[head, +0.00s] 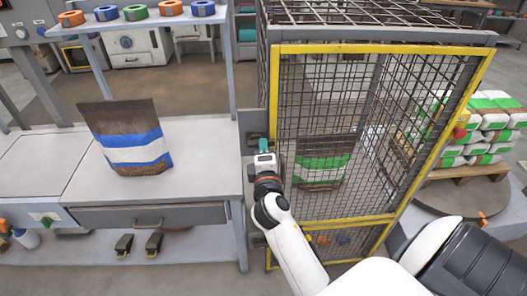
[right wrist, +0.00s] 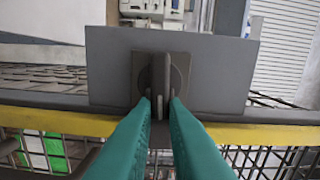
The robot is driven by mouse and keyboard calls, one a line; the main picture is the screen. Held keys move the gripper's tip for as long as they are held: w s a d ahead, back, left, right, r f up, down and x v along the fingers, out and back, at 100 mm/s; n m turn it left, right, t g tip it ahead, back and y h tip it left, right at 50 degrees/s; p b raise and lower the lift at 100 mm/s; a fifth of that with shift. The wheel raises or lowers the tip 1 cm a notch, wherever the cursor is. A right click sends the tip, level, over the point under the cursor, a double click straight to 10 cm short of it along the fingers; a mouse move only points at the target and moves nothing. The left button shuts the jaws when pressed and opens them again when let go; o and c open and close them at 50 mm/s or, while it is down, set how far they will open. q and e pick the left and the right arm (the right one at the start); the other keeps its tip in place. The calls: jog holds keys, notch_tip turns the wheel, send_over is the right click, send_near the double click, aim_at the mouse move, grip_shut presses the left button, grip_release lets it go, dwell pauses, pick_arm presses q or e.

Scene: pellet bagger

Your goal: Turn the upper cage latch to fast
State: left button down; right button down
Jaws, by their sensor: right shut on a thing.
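The upper cage latch (right wrist: 160,72) is a grey turning tab on a grey plate (right wrist: 215,70). In the right wrist view the tab stands upright in the picture. My right gripper (right wrist: 160,103) has its teal fingers on both sides of the tab and is shut on it. In the head view my right gripper (head: 263,146) is at the left post of the cage and largely hides the latch. The cage door (head: 385,49) has a yellow frame with dark mesh and looks closed. My left gripper is not in view.
A bag with a blue and white band (head: 127,139) stands on the grey bench (head: 205,165) to the left. A green-banded bag (head: 322,165) is behind the mesh. Stacked bags (head: 490,125) sit on a pallet at the right. Coloured rolls line the upper shelf (head: 150,20).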

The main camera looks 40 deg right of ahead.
jog(key=shift+f+m, duration=0.15)
jog(key=shift+m, duration=0.45)
jog(key=c, duration=1.5)
grip_release()
jog(key=shift+o, duration=0.2)
